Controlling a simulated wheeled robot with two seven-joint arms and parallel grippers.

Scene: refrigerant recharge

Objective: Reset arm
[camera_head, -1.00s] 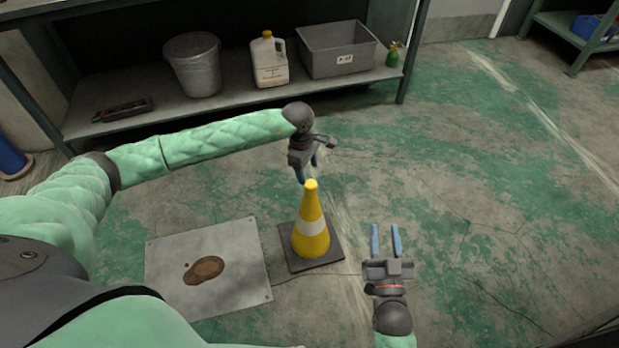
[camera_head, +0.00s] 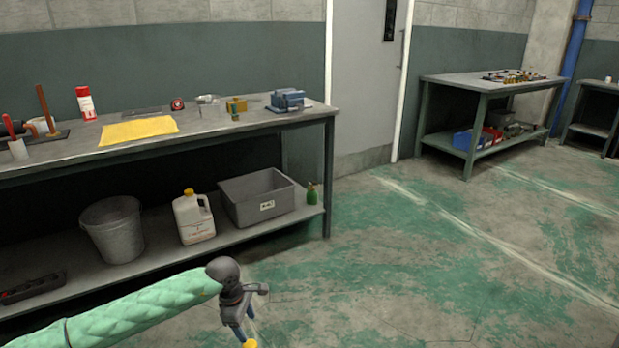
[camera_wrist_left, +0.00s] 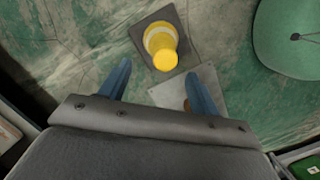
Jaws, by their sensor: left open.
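My left gripper (camera_head: 243,327) is low in the head view, on a green-sleeved arm that comes in from the lower left. It points down and holds nothing. In the left wrist view its two blue fingers (camera_wrist_left: 158,90) are spread wide apart. A yellow cone (camera_wrist_left: 161,45) with a white band stands below, on a dark square base, and shows between and beyond the fingers. Only its yellow tip (camera_head: 250,343) shows at the bottom edge of the head view, just by the fingertips. I cannot tell if they touch. My right gripper is out of the head view.
A workbench (camera_head: 205,140) along the wall carries a yellow cloth (camera_head: 138,130), a spray can (camera_head: 86,103) and a blue device (camera_head: 288,100). Its lower shelf holds a bucket (camera_head: 113,230), a jug (camera_head: 193,218) and a grey bin (camera_head: 257,197). Open floor (camera_head: 430,270) lies to the right.

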